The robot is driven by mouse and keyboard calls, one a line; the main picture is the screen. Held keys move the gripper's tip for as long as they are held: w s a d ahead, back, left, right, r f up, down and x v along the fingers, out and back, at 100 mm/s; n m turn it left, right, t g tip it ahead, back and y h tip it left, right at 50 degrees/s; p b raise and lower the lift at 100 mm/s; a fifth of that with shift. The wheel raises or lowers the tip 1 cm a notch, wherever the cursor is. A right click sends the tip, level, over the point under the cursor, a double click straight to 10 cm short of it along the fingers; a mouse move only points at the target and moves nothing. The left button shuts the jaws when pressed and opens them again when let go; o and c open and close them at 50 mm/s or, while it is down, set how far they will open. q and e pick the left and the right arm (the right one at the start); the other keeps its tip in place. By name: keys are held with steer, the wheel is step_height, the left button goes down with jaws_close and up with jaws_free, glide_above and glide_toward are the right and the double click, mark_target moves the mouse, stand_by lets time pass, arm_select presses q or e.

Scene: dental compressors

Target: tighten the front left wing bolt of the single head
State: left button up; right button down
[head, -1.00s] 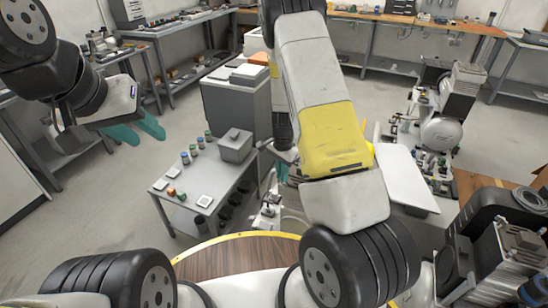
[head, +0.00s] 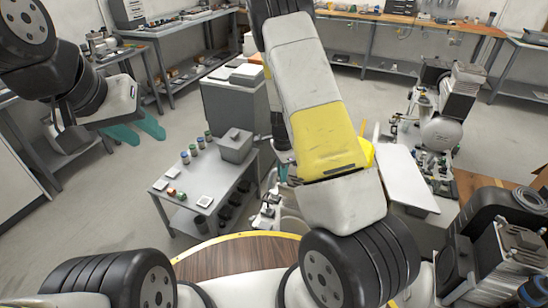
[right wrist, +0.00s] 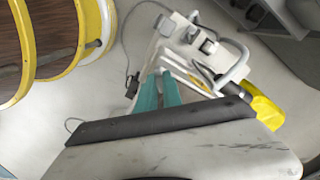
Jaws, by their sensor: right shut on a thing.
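In the right wrist view my right gripper (right wrist: 160,78) has its two teal fingers close together, reaching toward a white apparatus (right wrist: 188,35) with a bracket and a curved tube. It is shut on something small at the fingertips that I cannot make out. I cannot pick out the front left wing bolt in either view. In the head view my right arm hides the right gripper. My left gripper (head: 137,130) is at the upper left with its teal fingers apart and empty, away from the machines. I cannot tell which machine carries the single head.
A finned compressor (head: 500,250) stands close at the lower right. Another compressor with a white tank (head: 440,133) stands behind it. A grey table (head: 190,215) holds jars and small parts. A round wooden top with a yellow rim (head: 240,236) is in front. Grey floor lies open on the left.

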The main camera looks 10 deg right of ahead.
steer(key=c, duration=1.5)
jaws_free()
steer(key=shift+r, duration=3.95)
steer(key=s+a+r+n+t+y, duration=0.15)
steer(key=s+r+n, duration=0.25)
steer(key=r, duration=0.6)
steer(key=s+a+r+n+t+y, duration=0.1)
steer(key=s+a+r+n+y, duration=0.2)
steer(key=r, duration=0.6)
steer(key=s+d+r+n+t+h, duration=0.1)
steer(key=s+r+n, duration=0.3)
steer(key=s, duration=0.4)
steer(key=s+d+r+n+t+h, duration=0.1)
steer(key=s+r+n+t, duration=0.1)
steer(key=s+r+n, duration=0.3)
steer(key=s+r, duration=0.2)
steer(key=s, duration=0.2)
steer(key=shift+n+t, duration=0.3)
steer(key=shift+t, duration=0.05)
